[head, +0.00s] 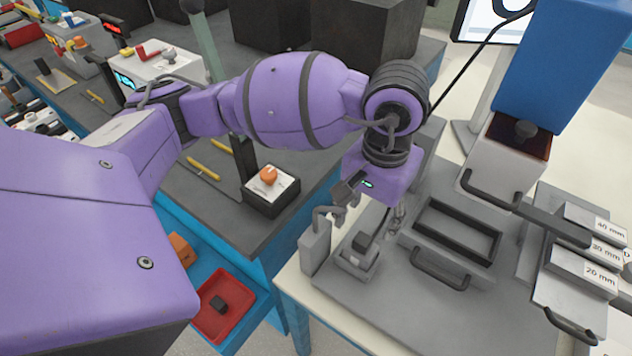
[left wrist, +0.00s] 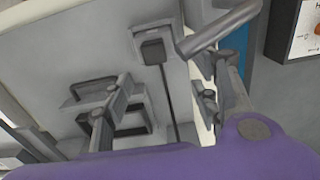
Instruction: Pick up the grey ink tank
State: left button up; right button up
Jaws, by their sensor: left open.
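No label marks the grey ink tank, and I cannot tell for certain which part it is. The likeliest is a small dark grey block (head: 362,241) on a lighter grey base (head: 356,262) at the left of the grey machine plate. The block also shows in the left wrist view (left wrist: 153,50), with a dark line running down from its base. My left gripper (head: 372,212) is open above this area. In the left wrist view its fingers (left wrist: 162,80) are spread, with nothing visible held between them. My right gripper is not in view.
A grey upright block (head: 314,250) with a bent bar stands left of the base. A dark rectangular frame (head: 457,229) and a handle (head: 440,270) lie to the right. Labelled blocks (head: 583,272) stand at far right. A red tray (head: 234,318) is lower left.

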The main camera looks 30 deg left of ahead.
aim_at(364, 238)
pick_arm(q)
jog(key=f, duration=0.1)
jog(key=s+f, duration=0.1)
jog(key=shift+d+f, duration=0.1)
jog(key=shift+f, duration=0.3)
jog(key=f, duration=0.2)
jog(key=f+p, duration=0.1)
jog(key=shift+s+d+f, duration=0.15)
jog(key=shift+s+f, duration=0.1)
jog(key=shift+s, duration=0.05)
jog(key=shift+f, duration=0.4)
jog(key=c, duration=0.9)
jog(key=shift+c, duration=0.7)
jog(key=shift+w, duration=0.1)
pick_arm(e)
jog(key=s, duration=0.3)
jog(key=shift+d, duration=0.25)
